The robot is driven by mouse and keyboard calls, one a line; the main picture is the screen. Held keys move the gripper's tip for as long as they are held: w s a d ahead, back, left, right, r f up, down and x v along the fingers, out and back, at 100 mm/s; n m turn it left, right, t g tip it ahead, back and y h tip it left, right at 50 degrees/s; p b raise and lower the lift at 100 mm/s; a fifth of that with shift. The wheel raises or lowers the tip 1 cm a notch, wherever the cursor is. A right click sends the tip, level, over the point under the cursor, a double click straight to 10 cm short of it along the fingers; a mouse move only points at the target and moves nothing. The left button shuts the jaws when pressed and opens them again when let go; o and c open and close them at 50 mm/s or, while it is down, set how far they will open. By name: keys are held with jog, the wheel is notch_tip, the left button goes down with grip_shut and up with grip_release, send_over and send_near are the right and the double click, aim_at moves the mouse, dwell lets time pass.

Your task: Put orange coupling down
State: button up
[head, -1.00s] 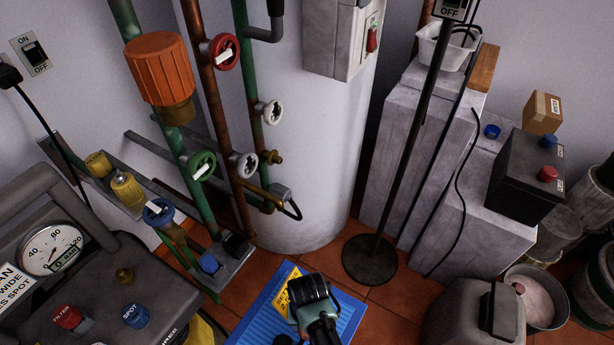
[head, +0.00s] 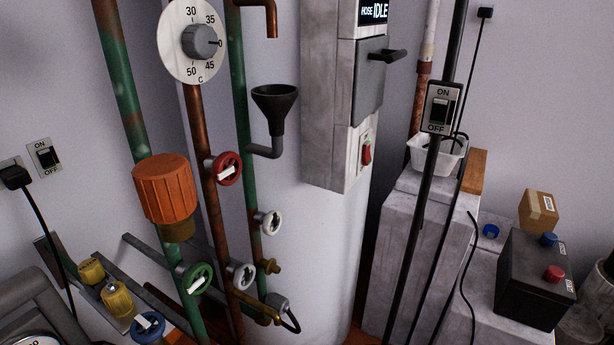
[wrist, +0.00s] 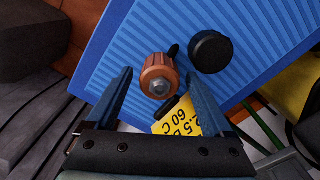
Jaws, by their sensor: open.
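In the wrist view an orange ribbed coupling (wrist: 158,72) with a grey metal tip is over the blue ribbed mat (wrist: 240,30). My gripper (wrist: 159,80) is open, with one finger to each side of the coupling and a visible gap on both sides. The coupling appears to rest on the mat, though its underside is hidden. A black round cap (wrist: 210,52) lies just right of it. My gripper and the mat are outside the head view.
A yellow label (wrist: 178,120) lies near the right finger. In the head view, a large orange ribbed cap (head: 165,188) sits on a green pipe, with valve wheels, a dial (head: 193,41) and a black funnel (head: 275,105) nearby. A black battery (head: 534,275) stands right.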

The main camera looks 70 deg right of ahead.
notch_tip(320, 180, up, 12)
jog(key=p, duration=0.3)
jog(key=shift+r, duration=0.1)
